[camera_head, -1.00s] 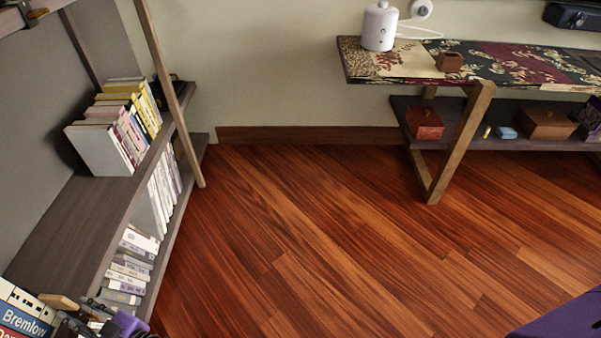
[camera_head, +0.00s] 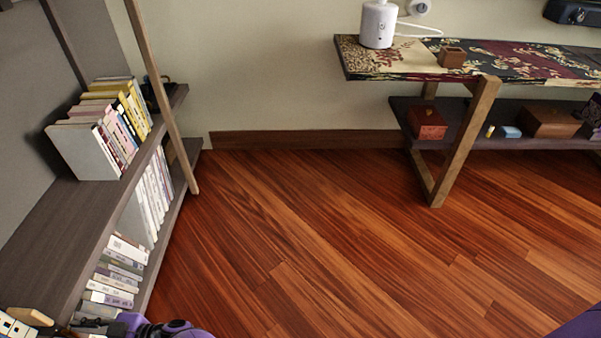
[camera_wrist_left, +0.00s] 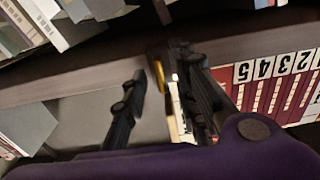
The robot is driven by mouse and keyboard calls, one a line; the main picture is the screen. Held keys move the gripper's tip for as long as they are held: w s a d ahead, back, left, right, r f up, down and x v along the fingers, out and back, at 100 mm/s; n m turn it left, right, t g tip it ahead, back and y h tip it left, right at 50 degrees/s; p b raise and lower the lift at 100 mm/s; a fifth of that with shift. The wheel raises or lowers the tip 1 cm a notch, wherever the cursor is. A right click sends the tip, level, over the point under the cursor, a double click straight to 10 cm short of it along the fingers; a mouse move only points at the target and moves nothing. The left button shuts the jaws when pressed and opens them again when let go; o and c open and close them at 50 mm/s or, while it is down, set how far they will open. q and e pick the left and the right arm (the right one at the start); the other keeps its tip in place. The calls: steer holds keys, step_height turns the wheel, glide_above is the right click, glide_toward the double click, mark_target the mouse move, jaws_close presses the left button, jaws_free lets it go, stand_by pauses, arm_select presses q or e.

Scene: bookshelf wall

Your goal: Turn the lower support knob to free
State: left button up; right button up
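I cannot make out the lower support knob for certain in either view. My left gripper (camera_wrist_left: 155,68) shows in the left wrist view with its two black fingers apart, close to the edge of a dark shelf board (camera_wrist_left: 70,80). A small yellow piece (camera_wrist_left: 158,76) shows beside the right-hand finger; I cannot tell what it is or whether it touches. My right gripper is out of view.
Red numbered volumes (camera_wrist_left: 270,85) stand right of the fingers in the wrist view. The bookshelf (camera_head: 75,215) with several books (camera_head: 100,130) fills the left. A low table (camera_head: 400,78) with a white device (camera_head: 378,25) stands at the back right. The wooden floor (camera_head: 300,240) between is clear.

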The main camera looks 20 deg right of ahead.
arm_select(q)
steer(key=shift+a, duration=0.15)
steer(key=shift+c, duration=0.6)
jaws_close()
steer(key=shift+f+n, duration=0.1)
steer(key=shift+n, duration=0.2)
steer(key=n, duration=0.2)
steer(key=shift+n+b, duration=0.3)
steer(key=shift+b, duration=0.05)
steer(key=n+b, duration=0.1)
steer(key=n, duration=0.3)
steer(key=shift+n, duration=0.3)
steer(key=n+b, duration=0.1)
steer(key=n, duration=0.4)
steer(key=shift+n, duration=0.3)
steer(key=shift+n+b, duration=0.95)
steer(key=shift+n, duration=1.25)
